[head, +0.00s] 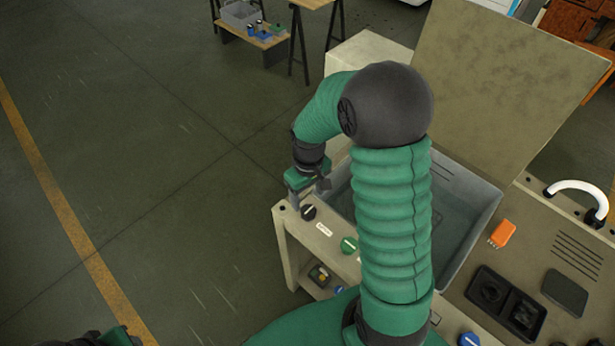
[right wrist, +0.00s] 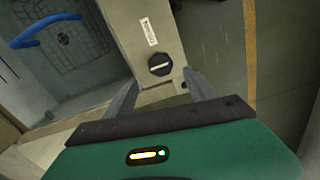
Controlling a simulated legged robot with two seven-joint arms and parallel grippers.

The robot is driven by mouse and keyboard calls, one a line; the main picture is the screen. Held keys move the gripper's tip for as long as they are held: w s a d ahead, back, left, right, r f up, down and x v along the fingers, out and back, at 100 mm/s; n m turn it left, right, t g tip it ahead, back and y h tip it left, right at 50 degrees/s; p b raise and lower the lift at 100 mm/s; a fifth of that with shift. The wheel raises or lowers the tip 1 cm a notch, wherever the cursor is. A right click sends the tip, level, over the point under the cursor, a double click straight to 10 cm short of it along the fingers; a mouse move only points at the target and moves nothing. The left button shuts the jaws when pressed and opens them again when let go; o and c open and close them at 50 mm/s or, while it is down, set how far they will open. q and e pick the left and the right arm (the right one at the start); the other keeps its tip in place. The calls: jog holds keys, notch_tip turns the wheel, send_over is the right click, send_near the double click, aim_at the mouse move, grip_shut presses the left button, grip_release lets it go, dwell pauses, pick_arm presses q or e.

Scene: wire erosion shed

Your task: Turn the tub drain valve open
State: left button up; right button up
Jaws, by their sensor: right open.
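A round black knob (head: 308,212) with a white line across it sits on the pale ledge beside the tub (head: 480,200). My right gripper (head: 308,194) is open and empty, just above and behind the knob. In the right wrist view the black knob (right wrist: 160,65) appears between the two spread fingertips (right wrist: 161,85), without visible contact. Its line runs roughly across the ledge. A green and dark part of my left arm shows at the bottom left; its fingers are not clear.
A green knob (head: 348,245) and a blue knob (head: 468,340) sit further along the ledge. A shelf (head: 318,285) with small items is below. A raised panel (head: 500,80) stands behind the tub. A blue curved piece (right wrist: 45,30) shows over the tub. Floor at left is clear.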

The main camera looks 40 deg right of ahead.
aim_at(308, 209)
notch_tip(308, 209, up, 10)
dwell(0.5)
